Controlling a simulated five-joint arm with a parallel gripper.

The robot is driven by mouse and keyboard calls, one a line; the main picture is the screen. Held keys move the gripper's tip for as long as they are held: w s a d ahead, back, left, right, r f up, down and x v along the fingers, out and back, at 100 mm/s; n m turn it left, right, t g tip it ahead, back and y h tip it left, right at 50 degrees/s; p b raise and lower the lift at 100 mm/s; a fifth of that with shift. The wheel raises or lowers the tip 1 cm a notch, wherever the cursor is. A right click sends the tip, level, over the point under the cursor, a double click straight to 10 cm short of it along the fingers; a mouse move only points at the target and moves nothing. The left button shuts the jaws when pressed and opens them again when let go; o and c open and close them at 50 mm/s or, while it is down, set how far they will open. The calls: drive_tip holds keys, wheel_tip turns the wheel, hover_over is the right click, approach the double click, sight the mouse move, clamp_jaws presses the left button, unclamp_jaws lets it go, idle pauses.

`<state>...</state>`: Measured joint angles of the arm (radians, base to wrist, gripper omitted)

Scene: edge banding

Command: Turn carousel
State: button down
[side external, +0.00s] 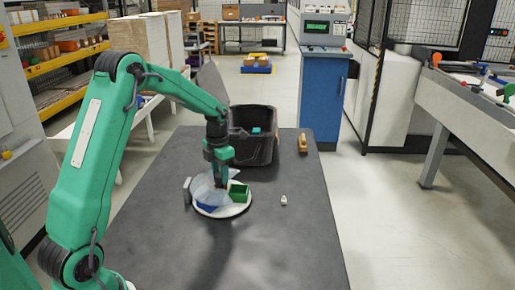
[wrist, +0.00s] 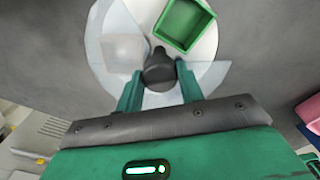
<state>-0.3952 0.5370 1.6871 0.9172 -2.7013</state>
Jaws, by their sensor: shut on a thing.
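The carousel (side external: 237,210) is a round white disc on the dark table. It bears a green open box (side external: 239,192), a blue part (side external: 206,207) and clear, see-through panels (side external: 203,187). My gripper (side external: 221,184) reaches down over its middle. In the wrist view the disc (wrist: 110,20) also shows, with the green box (wrist: 185,23) at the top right. There my gripper (wrist: 160,78) is shut on a dark round knob (wrist: 159,70) near the disc's centre. The knob is hidden in the side view.
A black bin (side external: 254,150) with a teal item inside stands behind the carousel. A wooden block (side external: 303,143) lies at the right table edge, and a small white piece (side external: 284,200) lies right of the disc. The front of the table is clear.

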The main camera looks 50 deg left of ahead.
drive_tip(key=shift+r+n, duration=0.15)
drive_tip(key=shift+n, duration=0.15)
drive_tip(key=c, duration=0.9)
unclamp_jaws()
drive_tip(key=shift+r, duration=3.85)
